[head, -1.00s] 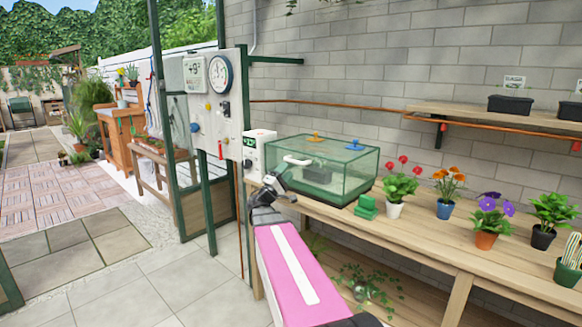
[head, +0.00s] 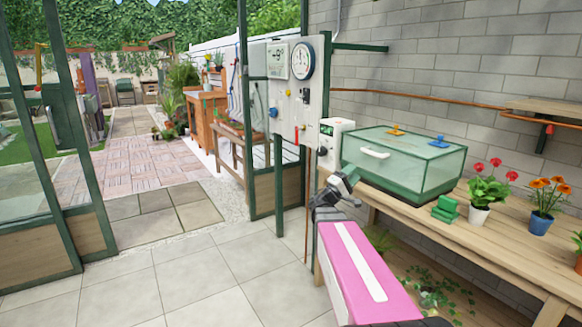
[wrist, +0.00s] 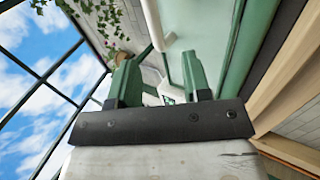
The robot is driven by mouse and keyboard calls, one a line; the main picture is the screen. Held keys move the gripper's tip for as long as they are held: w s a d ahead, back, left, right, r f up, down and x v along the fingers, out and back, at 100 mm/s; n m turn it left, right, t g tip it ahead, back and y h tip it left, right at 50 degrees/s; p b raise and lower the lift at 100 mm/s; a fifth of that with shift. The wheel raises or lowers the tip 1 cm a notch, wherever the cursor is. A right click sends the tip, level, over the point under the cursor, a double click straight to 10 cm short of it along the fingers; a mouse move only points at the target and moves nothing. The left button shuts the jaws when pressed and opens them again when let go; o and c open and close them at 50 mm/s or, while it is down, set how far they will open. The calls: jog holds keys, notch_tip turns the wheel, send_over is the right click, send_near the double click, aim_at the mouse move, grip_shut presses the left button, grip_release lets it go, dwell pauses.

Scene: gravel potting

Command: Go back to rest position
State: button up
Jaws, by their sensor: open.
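My gripper (head: 343,183) is at the end of my pink and white arm, in front of the bench's left end and near the green-framed glass case. In the wrist view its two green fingers (wrist: 160,80) stand apart with nothing between them. The glass case (head: 405,165) sits on the bench, its clear lid down, with a white handle on the front. Small green blocks (head: 445,209) lie stacked on the bench right of the case.
The wooden bench (head: 480,240) holds red flowers (head: 488,187) and orange flowers (head: 546,196) in pots. A white box with a display (head: 333,140) stands left of the case. A green-framed panel (head: 296,95) rises behind. Tiled floor (head: 200,275) is clear to the left.

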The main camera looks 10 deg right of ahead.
jog(key=s+a+f+m+g+y, duration=0.15)
jog(key=s+f+g+y, duration=0.3)
jog(key=f, duration=0.55)
jog(key=s+a+f+m+g+y, duration=0.1)
jog(key=s+f+m+g+y, duration=0.15)
jog(key=f+y, duration=0.6)
jog(key=s+a+f+g+y, duration=0.1)
jog(key=s+a+f+y, duration=0.3)
jog(key=a+f, duration=0.3)
jog(key=s+a+f+g+y, duration=0.1)
jog(key=s+a+f+y, duration=0.3)
jog(key=a+f, duration=0.3)
jog(key=a+y, duration=0.1)
jog(key=a, duration=0.2)
jog(key=shift+a+y, duration=0.3)
